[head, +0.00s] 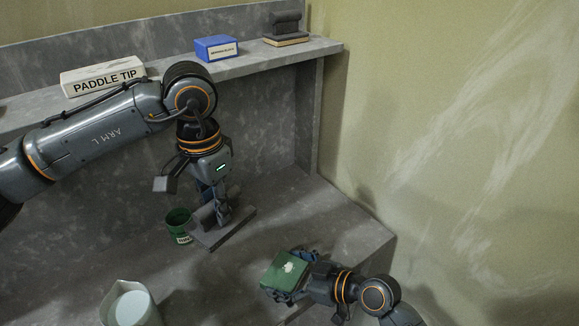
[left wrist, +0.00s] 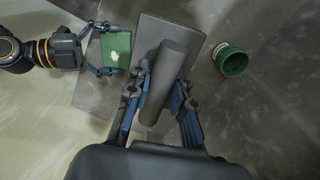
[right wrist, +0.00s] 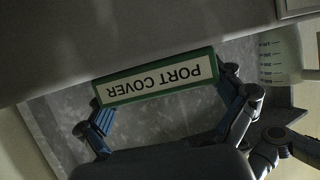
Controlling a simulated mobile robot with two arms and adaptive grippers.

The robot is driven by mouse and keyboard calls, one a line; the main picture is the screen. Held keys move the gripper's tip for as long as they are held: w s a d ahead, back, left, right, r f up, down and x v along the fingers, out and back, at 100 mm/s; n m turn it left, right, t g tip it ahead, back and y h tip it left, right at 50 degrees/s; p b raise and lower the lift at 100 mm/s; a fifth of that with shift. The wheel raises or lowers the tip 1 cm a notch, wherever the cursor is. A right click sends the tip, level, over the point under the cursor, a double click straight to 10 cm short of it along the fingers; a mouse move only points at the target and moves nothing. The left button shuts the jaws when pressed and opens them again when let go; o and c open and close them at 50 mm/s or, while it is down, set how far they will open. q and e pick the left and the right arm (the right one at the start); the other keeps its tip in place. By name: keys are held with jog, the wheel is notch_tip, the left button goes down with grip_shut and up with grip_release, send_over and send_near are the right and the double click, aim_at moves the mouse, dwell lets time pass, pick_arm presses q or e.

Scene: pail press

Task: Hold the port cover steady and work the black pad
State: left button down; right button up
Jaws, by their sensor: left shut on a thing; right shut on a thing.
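The port cover (head: 286,270) is a green box with a pale smudge on top; its white PORT COVER label shows in the right wrist view (right wrist: 155,78), upside down. My right gripper (head: 289,277) is shut on it at the front right of the worktop; its fingers flank the box (right wrist: 163,98). The black pad (head: 236,228) is a dark flat plate with a round bar handle (left wrist: 172,75). My left gripper (head: 220,210) is shut on that handle from above. The pad appears to lie on the worktop, apart from the port cover. The pad's underside is hidden.
A green tin (head: 180,221) stands just left of the pad. A pale graduated jug (head: 131,304) stands at the front. The back shelf (head: 270,59) holds a PADDLE TIP box (head: 102,79), a blue box (head: 216,48) and a dark block on a tan base (head: 286,27). A wall is at right.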

jog(key=o, duration=1.2)
